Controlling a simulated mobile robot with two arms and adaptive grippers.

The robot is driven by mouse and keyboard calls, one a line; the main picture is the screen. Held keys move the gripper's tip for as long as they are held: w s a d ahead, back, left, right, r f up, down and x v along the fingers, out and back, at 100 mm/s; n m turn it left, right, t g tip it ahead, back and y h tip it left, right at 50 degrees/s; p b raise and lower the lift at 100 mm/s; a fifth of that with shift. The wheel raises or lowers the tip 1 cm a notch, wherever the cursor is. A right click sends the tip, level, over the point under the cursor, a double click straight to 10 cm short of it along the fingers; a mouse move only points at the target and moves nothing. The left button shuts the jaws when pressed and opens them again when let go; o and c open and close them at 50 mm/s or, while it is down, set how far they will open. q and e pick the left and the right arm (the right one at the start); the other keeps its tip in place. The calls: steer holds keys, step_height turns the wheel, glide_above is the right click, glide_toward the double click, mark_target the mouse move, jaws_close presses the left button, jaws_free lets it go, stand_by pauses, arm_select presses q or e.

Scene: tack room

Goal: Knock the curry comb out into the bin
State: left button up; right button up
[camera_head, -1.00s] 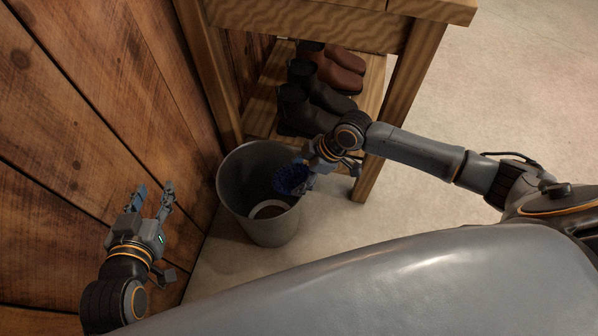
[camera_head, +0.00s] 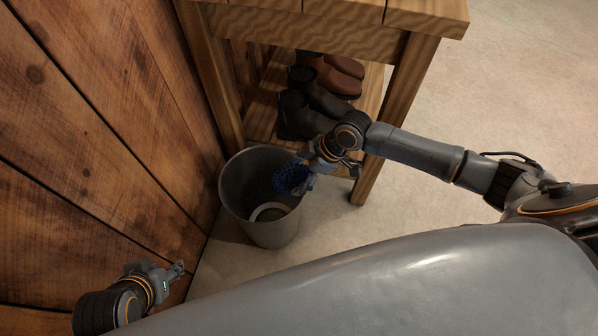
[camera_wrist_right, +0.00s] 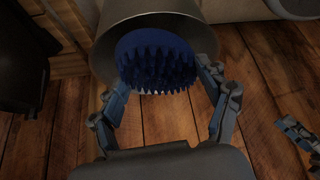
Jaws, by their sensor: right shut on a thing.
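The blue curry comb (camera_head: 291,179), with rows of stubby teeth, is held over the mouth of the grey bin (camera_head: 236,206). My right gripper (camera_head: 306,183) is shut on it at the bin's right rim. In the right wrist view the comb (camera_wrist_right: 156,62) sits between the fingers (camera_wrist_right: 163,108), teeth showing, with the bin (camera_wrist_right: 112,25) behind it. My left gripper (camera_head: 178,269) is low at the left by the wall, away from the bin, empty. It is seen edge-on, its fingers looking apart.
A pale ring-shaped patch (camera_head: 268,212) shows inside the bin. A wooden bench (camera_head: 390,95) stands behind, with dark and brown boots (camera_head: 318,95) on its low shelf. A plank wall (camera_head: 90,150) closes the left side. The floor (camera_head: 500,85) at the right is clear.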

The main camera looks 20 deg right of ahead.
stand_by(0.3)
